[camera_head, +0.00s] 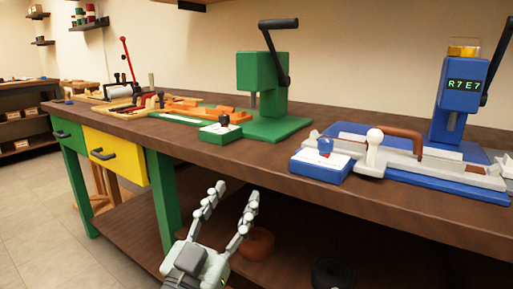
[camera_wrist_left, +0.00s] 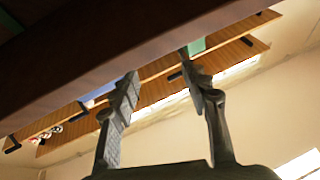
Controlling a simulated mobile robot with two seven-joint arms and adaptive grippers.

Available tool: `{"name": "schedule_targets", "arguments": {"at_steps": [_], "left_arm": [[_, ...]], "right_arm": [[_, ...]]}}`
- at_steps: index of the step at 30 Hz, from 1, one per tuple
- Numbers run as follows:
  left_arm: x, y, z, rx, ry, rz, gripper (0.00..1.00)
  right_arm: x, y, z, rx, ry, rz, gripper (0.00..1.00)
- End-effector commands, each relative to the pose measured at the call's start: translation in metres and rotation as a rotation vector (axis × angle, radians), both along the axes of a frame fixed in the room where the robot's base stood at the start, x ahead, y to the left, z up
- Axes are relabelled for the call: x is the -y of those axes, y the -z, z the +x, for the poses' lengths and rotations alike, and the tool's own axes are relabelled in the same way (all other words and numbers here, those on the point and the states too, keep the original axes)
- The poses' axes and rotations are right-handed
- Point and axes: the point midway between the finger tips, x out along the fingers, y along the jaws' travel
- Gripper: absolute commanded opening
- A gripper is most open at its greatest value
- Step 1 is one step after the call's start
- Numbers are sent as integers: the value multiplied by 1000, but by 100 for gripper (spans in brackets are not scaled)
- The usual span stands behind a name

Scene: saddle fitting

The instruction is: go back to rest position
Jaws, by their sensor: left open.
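My left gripper (camera_head: 228,212) is open and empty. In the head view it points up in front of the workbench (camera_head: 240,165), below the level of the bench top. In the left wrist view its two fingers (camera_wrist_left: 160,88) stand apart with nothing between them. A dark brown edge crosses the upper left of that view, close beyond the fingers. My right gripper is not in view.
On the bench stand a green press (camera_head: 265,75), a blue press (camera_head: 460,100) reading R7E7, a small green box (camera_head: 221,133) and a blue-white box (camera_head: 320,167). Drawers (camera_head: 115,155) are at left. The lower shelf (camera_head: 125,235) holds round items. Floor is clear at left.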

Motion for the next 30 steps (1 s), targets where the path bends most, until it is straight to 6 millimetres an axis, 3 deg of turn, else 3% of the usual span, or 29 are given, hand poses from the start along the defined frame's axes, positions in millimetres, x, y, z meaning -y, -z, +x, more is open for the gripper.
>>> {"name": "schedule_targets", "arguments": {"at_steps": [1, 6, 15, 23, 26, 30], "left_arm": [[-15, 27, -8, -94, -30, 11, 46], [-49, 92, -33, -333, -93, 57, 46], [-88, 170, -88, -657, -145, 149, 46], [-127, 257, -97, -969, -228, 262, 46], [-149, 293, -112, -1119, -268, 308, 46], [-187, 342, -149, -1360, -333, 372, 46]], "right_arm": [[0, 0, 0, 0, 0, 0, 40], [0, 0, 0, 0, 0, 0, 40], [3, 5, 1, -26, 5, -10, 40], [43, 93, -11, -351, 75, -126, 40], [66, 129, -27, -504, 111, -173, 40], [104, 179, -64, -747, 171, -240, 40]]}}
